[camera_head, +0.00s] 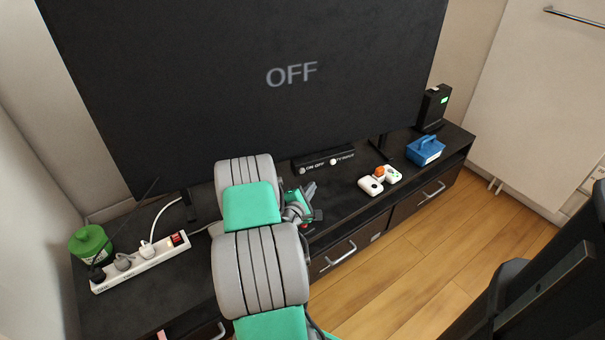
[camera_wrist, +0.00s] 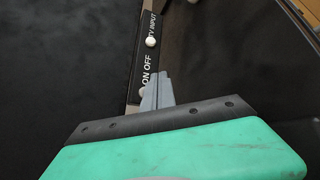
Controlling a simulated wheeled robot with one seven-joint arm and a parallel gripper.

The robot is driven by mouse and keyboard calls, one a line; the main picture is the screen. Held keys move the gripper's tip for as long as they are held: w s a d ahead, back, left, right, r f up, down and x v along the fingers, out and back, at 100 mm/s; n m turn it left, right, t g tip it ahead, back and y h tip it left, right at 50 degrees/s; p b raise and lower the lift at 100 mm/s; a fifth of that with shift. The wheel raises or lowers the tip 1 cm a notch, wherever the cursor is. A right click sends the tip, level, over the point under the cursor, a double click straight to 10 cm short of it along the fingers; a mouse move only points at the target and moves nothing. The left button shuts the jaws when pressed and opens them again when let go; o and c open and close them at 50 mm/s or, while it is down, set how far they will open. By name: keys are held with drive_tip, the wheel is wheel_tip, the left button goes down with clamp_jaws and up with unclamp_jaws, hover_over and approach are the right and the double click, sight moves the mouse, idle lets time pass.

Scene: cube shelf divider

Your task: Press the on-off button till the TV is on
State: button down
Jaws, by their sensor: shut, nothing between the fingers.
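The TV (camera_head: 200,60) is a large dark screen showing the word OFF. Below it a black control bar (camera_head: 318,164) carries the labels ON OFF and TV INPUT, each with a white button. In the wrist view the on-off button (camera_wrist: 143,92) is partly hidden behind my fingertips, and the TV input button (camera_wrist: 151,42) shows clear beyond. My gripper (camera_wrist: 160,80) is shut and empty, its tips at or very close to the on-off button; I cannot tell whether they touch. In the head view my gripper (camera_head: 310,188) is near the left end of the bar.
The dark cabinet (camera_head: 330,222) holds a power strip (camera_head: 140,262) and green container (camera_head: 90,243) at left. A white controller (camera_head: 380,180), blue box (camera_head: 426,150) and black device (camera_head: 433,105) stand at right. A black chair (camera_head: 545,290) is at lower right.

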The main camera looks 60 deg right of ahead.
drive_tip(key=shift+w+d+b, duration=0.25)
drive_tip(key=shift+w+d, duration=0.5)
drive_tip(key=shift+w, duration=0.15)
drive_tip(key=shift+w+d+b, duration=0.25)
drive_tip(key=shift+w+d, duration=0.45)
drive_tip(key=shift+w, duration=0.2)
idle(0.6)
drive_tip(key=shift+w+d, duration=0.25)
drive_tip(key=shift+w, duration=0.05)
drive_tip(key=shift+w+d+b, duration=0.3)
drive_tip(key=shift+w+b, duration=0.05)
idle(0.7)
drive_tip(key=shift+s+a, duration=0.1)
drive_tip(key=shift+s+a+p, duration=0.3)
drive_tip(key=shift+s+a, duration=0.2)
drive_tip(key=shift+s, duration=0.05)
drive_tip(key=shift+s+a+p, duration=0.35)
drive_tip(key=shift+s+a, duration=0.45)
drive_tip(key=shift+s, duration=0.2)
drive_tip(key=shift+s+a+p, duration=0.3)
drive_tip(key=shift+s+a, duration=0.45)
drive_tip(key=shift+s, duration=0.25)
